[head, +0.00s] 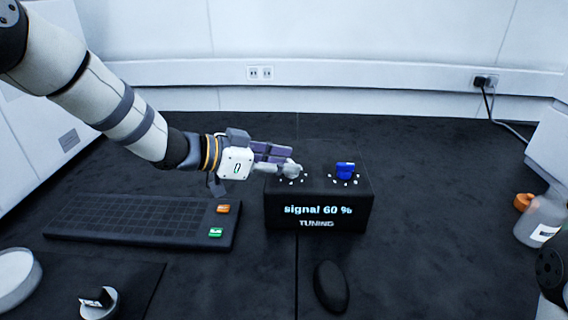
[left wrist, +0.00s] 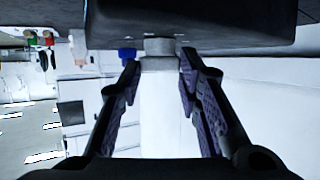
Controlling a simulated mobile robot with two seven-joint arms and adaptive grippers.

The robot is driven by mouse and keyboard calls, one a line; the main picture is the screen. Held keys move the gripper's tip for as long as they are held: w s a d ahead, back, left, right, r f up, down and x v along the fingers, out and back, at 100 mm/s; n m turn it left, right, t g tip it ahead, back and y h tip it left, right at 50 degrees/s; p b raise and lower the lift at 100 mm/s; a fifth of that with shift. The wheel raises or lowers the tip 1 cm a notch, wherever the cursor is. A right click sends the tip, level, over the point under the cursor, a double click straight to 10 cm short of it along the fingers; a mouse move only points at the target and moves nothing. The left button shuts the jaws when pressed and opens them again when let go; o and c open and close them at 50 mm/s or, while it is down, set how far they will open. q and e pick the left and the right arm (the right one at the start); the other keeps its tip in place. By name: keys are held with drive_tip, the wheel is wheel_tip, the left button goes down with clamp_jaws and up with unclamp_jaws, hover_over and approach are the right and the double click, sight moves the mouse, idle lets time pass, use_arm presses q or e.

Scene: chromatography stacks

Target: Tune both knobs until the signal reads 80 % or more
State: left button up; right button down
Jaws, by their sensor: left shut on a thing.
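The black tuning box (head: 318,210) stands on the dark bench, and its front reads "signal 60 %" above the word TUNING. The blue knob (head: 345,170) is on the right of its top, with nothing touching it; it also shows in the left wrist view (left wrist: 127,54). The pale grey knob (head: 292,169) is on the left of the top, partly covered by my left gripper (head: 284,160). My left gripper is shut on this grey knob, which also shows between the fingertips in the left wrist view (left wrist: 159,47). My right gripper is out of view.
A dark keyboard-like panel (head: 130,219) with orange and green keys lies left of the box. A black mouse (head: 331,287) lies in front. The bench behind the box is clear.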

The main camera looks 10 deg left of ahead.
use_arm(q)
drive_tip(key=m+g, duration=0.1)
drive_tip(key=m+g+h+b, duration=0.2)
drive_tip(key=shift+w+a+f+m+g, duration=0.2)
drive_tip(key=shift+w+f+m+g, duration=0.15)
drive_tip(key=shift+f+m+g, duration=0.05)
drive_tip(key=shift+r+m+g+h+b, duration=0.15)
drive_tip(key=shift+m+g+h+b, duration=0.3)
drive_tip(key=shift+m+g, duration=0.3)
drive_tip(key=shift+w+r+g, duration=0.1)
drive_tip(key=shift+g, duration=0.15)
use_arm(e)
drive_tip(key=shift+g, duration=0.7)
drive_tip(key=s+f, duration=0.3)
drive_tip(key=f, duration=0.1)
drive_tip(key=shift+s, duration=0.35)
use_arm(q)
drive_tip(key=shift+m, duration=0.25)
drive_tip(key=shift+r, duration=0.1)
drive_tip(key=o, duration=1.1)
drive_tip(key=shift+o, duration=0.2)
